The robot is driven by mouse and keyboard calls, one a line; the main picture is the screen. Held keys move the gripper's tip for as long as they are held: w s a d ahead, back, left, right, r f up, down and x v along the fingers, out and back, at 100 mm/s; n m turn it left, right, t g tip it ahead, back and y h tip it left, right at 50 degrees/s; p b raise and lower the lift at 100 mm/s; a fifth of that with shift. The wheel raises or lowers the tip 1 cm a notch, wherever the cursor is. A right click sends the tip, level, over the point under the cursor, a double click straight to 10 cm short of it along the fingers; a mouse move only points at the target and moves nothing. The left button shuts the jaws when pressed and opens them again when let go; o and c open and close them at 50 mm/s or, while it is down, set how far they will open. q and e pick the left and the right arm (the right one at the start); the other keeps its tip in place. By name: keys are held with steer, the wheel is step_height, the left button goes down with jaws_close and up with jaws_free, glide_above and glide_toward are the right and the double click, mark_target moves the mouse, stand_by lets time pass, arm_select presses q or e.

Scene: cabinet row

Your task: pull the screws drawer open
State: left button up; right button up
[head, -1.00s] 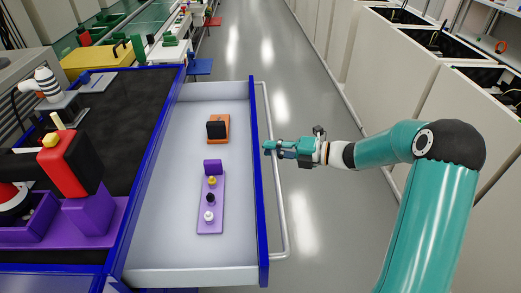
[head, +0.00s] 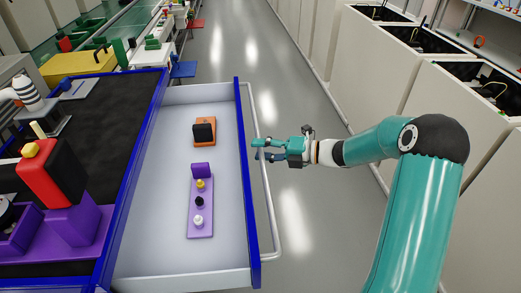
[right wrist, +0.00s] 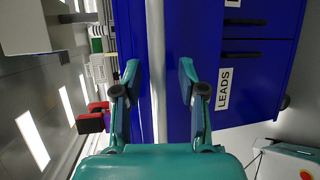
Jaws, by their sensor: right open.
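A pulled-out drawer (head: 150,220) with a pale inside and blue edges stands out from the cabinet row in the head view. Its long pale bar handle (head: 265,200) runs along the outer side of its front; no screws label can be read. My right gripper (head: 258,150) is at the handle, with its fingers apart. In the right wrist view the bar (right wrist: 156,60) runs between the two open fingers (right wrist: 158,95), with space on both sides. My left gripper is out of view.
The drawer holds an orange holder with a black block (head: 204,132) and a purple tray with small pieces (head: 200,220). A blue front labelled LEADS (right wrist: 255,90) shows in the wrist view. Grey floor (head: 310,230) is free to the right, before pale cabinets (head: 330,60).

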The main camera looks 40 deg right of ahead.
steer(key=v, duration=1.1)
steer(key=shift+s, duration=0.2)
steer(key=shift+d, duration=0.1)
